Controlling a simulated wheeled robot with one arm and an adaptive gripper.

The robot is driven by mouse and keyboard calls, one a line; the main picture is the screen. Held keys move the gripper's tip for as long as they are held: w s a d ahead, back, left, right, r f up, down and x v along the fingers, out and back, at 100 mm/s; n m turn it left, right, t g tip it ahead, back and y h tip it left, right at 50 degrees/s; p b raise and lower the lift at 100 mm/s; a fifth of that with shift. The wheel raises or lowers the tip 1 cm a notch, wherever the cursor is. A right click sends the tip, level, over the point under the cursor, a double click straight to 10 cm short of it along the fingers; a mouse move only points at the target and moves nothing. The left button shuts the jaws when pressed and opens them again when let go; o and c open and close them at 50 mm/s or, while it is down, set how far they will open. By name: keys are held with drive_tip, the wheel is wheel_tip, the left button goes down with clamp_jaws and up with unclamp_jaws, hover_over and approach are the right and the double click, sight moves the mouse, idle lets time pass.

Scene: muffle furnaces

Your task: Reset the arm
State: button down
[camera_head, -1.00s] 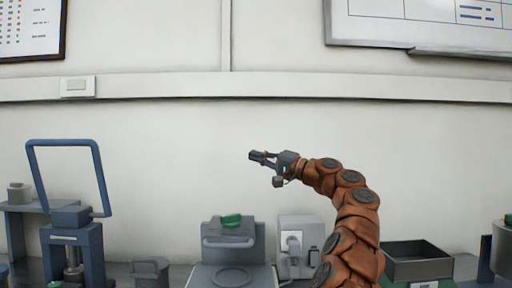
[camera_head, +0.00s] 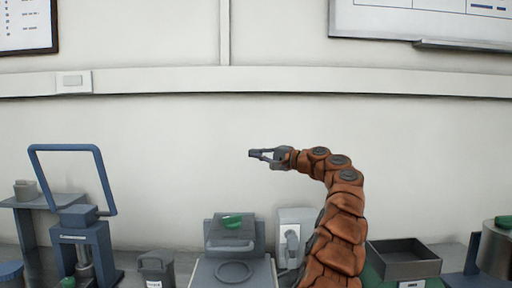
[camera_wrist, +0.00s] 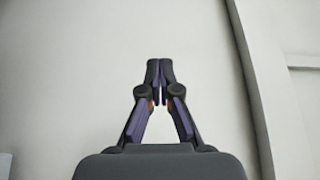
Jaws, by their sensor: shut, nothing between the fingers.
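My orange segmented arm rises from the bottom of the head view and bends to the left at its top. My gripper (camera_head: 254,154) is in the air in front of the bare wall, above the bench equipment and touching nothing. In the wrist view my gripper (camera_wrist: 159,68) has its dark fingers together at the tips. No object is held between them, and only the pale wall lies beyond.
Below stand a blue frame device (camera_head: 84,225), a grey device with a green item on top (camera_head: 232,221), a grey wall-side box (camera_head: 297,225), a dark open tray (camera_head: 403,260) and a grey cylinder (camera_head: 497,248). The space around my gripper is clear.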

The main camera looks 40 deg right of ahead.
drive_tip(key=shift+w+d+f, duration=0.15)
drive_tip(key=shift+w+d, duration=0.1)
drive_tip(key=shift+w, duration=0.05)
